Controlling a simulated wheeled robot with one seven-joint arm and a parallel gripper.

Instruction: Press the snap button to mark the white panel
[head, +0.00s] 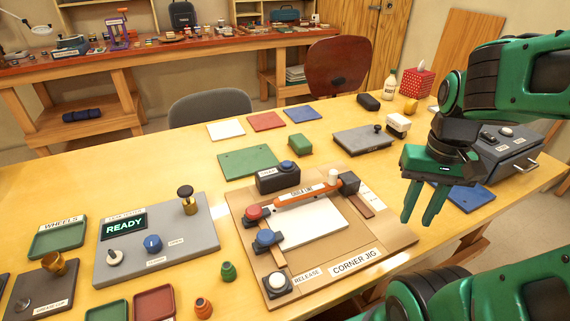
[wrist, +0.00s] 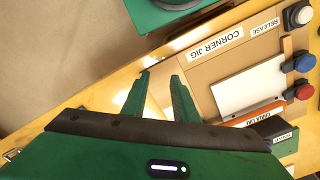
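The white panel (head: 310,224) lies flat in the tan corner jig (head: 385,238); it also shows in the wrist view (wrist: 243,96). An orange chalk line (head: 300,196) lies along its far edge, between a red button (head: 254,212) and a dark block (head: 348,182). I see no mark on the panel. My gripper (head: 417,221) hangs right of the jig, fingers down, apart and empty. The wrist view shows the gap between the fingers (wrist: 161,75).
A second blue button (head: 267,237) and a white button (head: 277,279) labelled RELEASE are on the jig's left side. A grey READY console (head: 172,262) stands left. A grey box (head: 508,160) and blue sheet (head: 470,197) are behind my gripper.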

